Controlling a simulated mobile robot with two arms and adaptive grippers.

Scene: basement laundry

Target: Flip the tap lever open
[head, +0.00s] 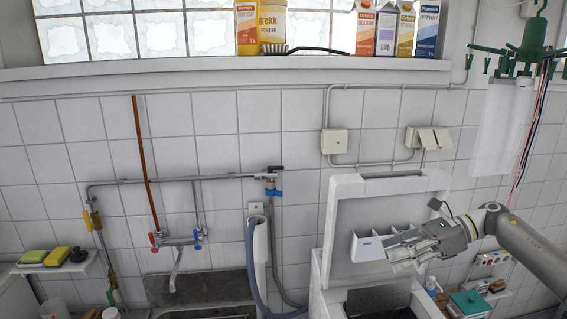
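Lower left, a mixer tap (178,239) with red and blue handles and a downward spout hangs over the sink. I cannot tell from the picture alone which is the task's tap, or its lever's exact position. My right gripper (393,254) is at the right, in front of the white washing machine, well right of and below the wall tap. Its fingers look apart and empty. My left gripper is not in view.
The white washing machine (340,215) has its compartment drawer (368,246) out, close to my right gripper. A grey hose (251,262) hangs below the wall tap. A ledge (200,75) above holds cartons. A green hanger (525,50) hangs at upper right.

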